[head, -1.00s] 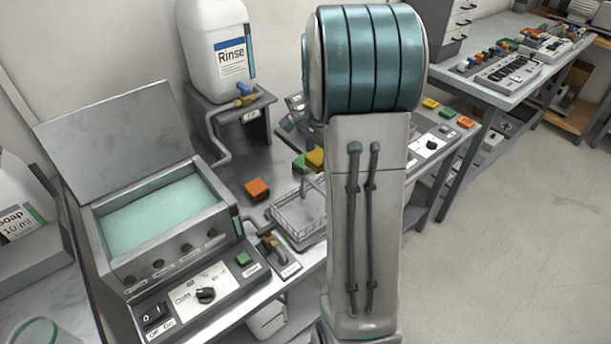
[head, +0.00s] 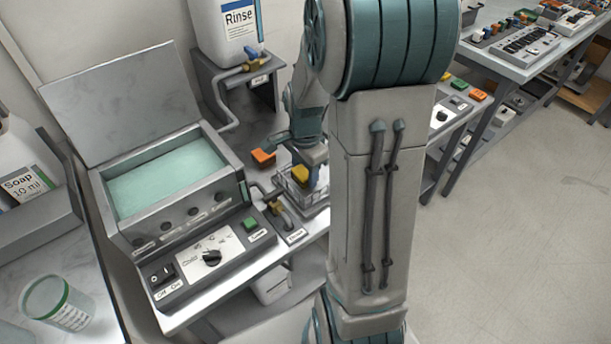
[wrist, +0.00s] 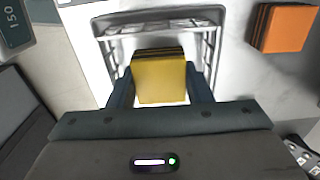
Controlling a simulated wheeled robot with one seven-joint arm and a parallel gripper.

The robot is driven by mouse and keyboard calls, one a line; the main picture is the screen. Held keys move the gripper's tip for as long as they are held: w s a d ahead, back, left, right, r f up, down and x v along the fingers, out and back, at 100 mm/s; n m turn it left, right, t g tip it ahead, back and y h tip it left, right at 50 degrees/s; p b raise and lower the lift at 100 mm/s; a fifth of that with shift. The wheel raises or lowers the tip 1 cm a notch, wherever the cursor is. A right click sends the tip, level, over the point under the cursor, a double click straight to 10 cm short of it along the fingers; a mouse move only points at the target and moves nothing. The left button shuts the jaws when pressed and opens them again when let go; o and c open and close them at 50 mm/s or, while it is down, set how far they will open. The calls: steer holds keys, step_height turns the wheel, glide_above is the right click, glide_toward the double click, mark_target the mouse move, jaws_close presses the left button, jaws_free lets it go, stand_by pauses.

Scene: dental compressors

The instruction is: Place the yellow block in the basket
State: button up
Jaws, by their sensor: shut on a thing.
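The yellow block (head: 300,173) is held between the fingers of my gripper (head: 305,168). In the wrist view the yellow block (wrist: 160,78) sits between the two dark fingertips of my gripper (wrist: 160,90), which is shut on it. The wire basket (head: 318,190) stands on the counter, and the block is over or within its opening; I cannot tell how deep. The basket's far rim and wire sides (wrist: 152,22) show around the block in the wrist view. My arm hides the basket's right part in the head view.
An orange block (head: 263,157) lies beside the basket; it also shows in the wrist view (wrist: 283,27). An open-lidded bath (head: 165,180) with a control panel stands to the left. A rinse jug (head: 228,30) is on a stand behind. A brass-handled valve (head: 277,208) is close to the basket.

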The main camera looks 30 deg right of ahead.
steer(key=shift+f, duration=1.05)
steer(key=shift+f, duration=0.15)
steer(key=o, duration=1.1)
